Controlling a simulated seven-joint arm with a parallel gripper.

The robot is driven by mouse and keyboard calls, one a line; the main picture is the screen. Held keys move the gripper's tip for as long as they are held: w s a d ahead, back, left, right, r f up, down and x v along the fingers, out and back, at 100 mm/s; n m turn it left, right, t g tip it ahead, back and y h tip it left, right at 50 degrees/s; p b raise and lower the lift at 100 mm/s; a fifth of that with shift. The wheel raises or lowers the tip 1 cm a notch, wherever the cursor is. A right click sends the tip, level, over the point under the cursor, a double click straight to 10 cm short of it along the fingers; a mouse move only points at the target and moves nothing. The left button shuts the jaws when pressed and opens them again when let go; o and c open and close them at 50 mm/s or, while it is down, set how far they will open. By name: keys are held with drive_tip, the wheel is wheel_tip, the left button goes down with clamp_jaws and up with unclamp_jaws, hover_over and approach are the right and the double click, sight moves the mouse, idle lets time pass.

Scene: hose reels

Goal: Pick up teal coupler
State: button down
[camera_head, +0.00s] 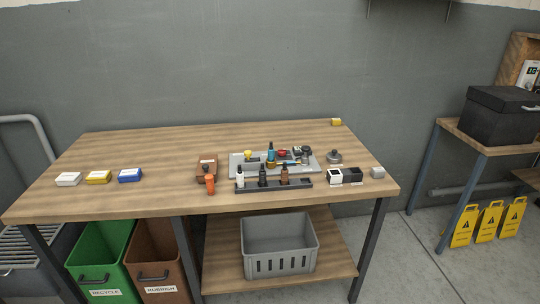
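A small teal piece (271,152), which looks like the teal coupler, is among several small items on the grey tray (236,171) on the wooden table. It appears upright near the tray's middle. It is too small to make out in detail, and its lower part is partly hidden by the items in front. My gripper is not in view.
A dark rack (243,188) with several bottles stands in front of the tray. An orange bottle (210,186) and a brown box (206,160) are to its left, small black-and-white boxes (352,176) to its right. The table's left has white, yellow and blue boxes (129,175).

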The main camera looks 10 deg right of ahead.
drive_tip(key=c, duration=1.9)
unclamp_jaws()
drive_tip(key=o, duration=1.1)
